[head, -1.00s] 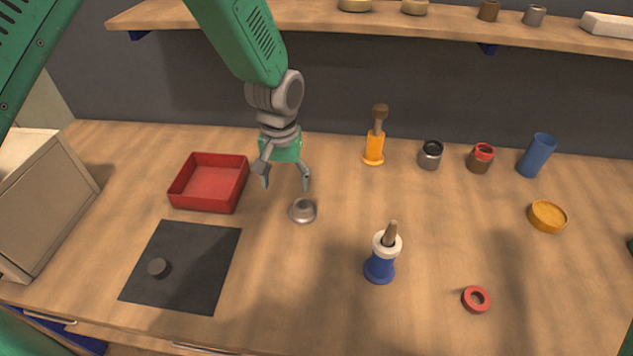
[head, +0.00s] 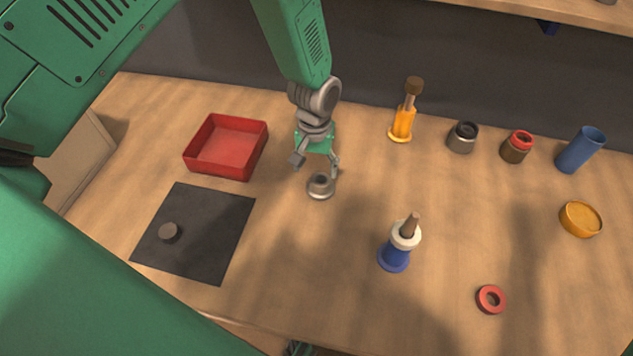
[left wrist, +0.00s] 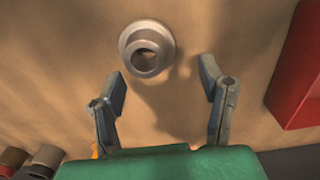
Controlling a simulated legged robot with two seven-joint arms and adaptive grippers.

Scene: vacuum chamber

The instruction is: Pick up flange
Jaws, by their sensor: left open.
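The flange (head: 320,189) is a small grey metal piece with a round base and a raised, hollow collar. It rests on the wooden table right of the red tray. My left gripper (head: 318,166) is open and empty just above and behind it in the head view. In the left wrist view the flange (left wrist: 147,48) lies just beyond the two spread fingertips (left wrist: 163,78), a little left of the middle of the gap. The fingers do not appear to touch it. My right gripper is not clearly visible.
A blue-and-white bottle (head: 396,256) stands front right, an orange stand (head: 402,124) back right. Table around the flange is clear.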

